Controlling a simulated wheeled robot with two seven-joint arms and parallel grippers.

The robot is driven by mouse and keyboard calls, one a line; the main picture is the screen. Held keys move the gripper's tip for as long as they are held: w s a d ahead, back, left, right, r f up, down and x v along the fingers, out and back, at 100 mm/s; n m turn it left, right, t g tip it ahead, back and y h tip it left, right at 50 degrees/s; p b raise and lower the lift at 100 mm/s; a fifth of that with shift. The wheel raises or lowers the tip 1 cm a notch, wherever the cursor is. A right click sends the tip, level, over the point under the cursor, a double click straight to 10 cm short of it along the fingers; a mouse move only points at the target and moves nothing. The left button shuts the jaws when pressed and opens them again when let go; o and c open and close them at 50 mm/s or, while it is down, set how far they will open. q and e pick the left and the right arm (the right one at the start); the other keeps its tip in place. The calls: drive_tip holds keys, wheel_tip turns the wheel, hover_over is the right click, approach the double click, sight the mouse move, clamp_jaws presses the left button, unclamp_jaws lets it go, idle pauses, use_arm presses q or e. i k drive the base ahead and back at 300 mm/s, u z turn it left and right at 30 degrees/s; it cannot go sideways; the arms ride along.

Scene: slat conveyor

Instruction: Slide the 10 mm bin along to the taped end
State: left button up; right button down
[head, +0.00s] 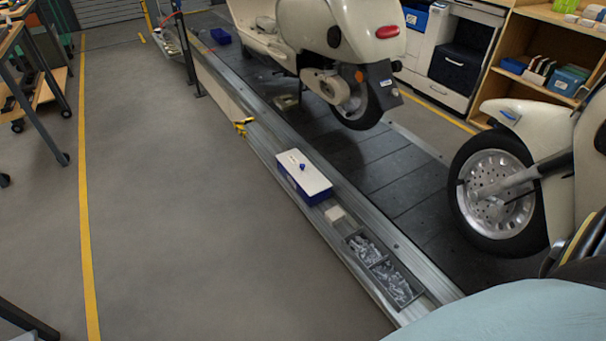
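Neither of my grippers is in view. A blue bin with a white top (304,176) sits on the metal ledge along the near edge of the slat conveyor. A small blue knob or mark shows on its top. A dark divided tray (352,235) with loose metal fasteners in its compartments is on the same ledge, nearer to me. A small whitish block (335,214) sits between them. No size label is readable, so I cannot tell which one is the 10 mm bin. A yellow item (243,126) is at the ledge's outer edge, farther away; I cannot tell whether it is tape.
Pale scooters (340,40) stand on the dark slats (390,175); a front wheel (497,190) is close on the right. Another blue bin (220,36) is far back. Dark posts (188,60) stand beside the ledge.

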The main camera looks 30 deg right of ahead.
sight(312, 199)
drive_tip(key=i, duration=1.65)
drive_tip(key=z, duration=1.55)
